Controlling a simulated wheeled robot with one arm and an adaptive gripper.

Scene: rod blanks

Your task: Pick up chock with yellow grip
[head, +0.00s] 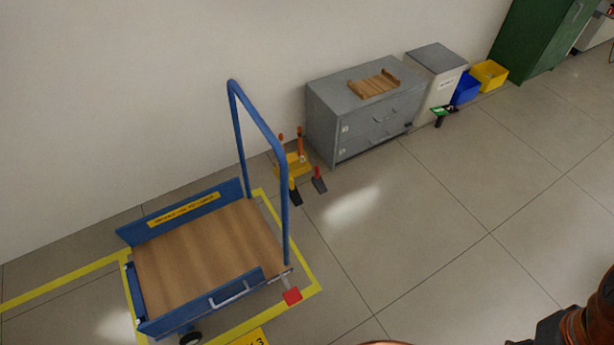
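Two dark wedge-shaped chocks stand on the floor between the blue cart and the grey cabinet in the head view. The left one, the chock with yellow grip (295,196), has a small yellow part at its top, close against a yellow stand. The right one has a red grip (318,172). At the bottom right, orange and black parts of my arm show, far from the chocks. My gripper's fingers cannot be made out there.
The blue cart (190,213) with a wooden deck and tall handle stands left of the chocks. The yellow stand (297,160) holds orange-handled items behind them. The grey cabinet (362,115) carries a wooden tray (373,85). Open floor lies in front and right.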

